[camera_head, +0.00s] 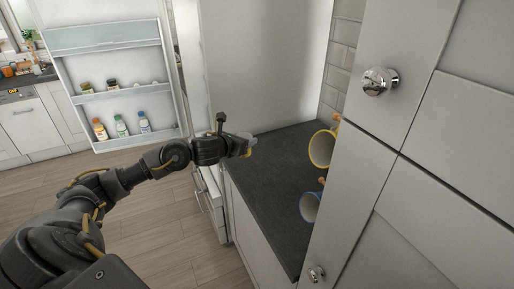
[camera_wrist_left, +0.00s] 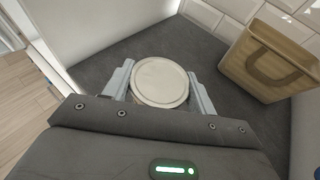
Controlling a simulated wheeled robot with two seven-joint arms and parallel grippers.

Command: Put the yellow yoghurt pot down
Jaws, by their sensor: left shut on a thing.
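In the left wrist view the pot's round, pale lid (camera_wrist_left: 160,82) sits between the two grey fingers of the gripper (camera_wrist_left: 160,88). The lid hides the pot's side and base, so I cannot tell whether it touches the worktop. My right gripper is not in view.
A yellow-rimmed mug (camera_head: 321,148) and a blue mug (camera_head: 310,206) are at the worktop's right side, by the cabinet doors (camera_head: 400,150). A tan bag-like holder (camera_wrist_left: 268,62) stands right of the pot. An open fridge door (camera_head: 112,75) holds bottles. Worktop around the pot is bare.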

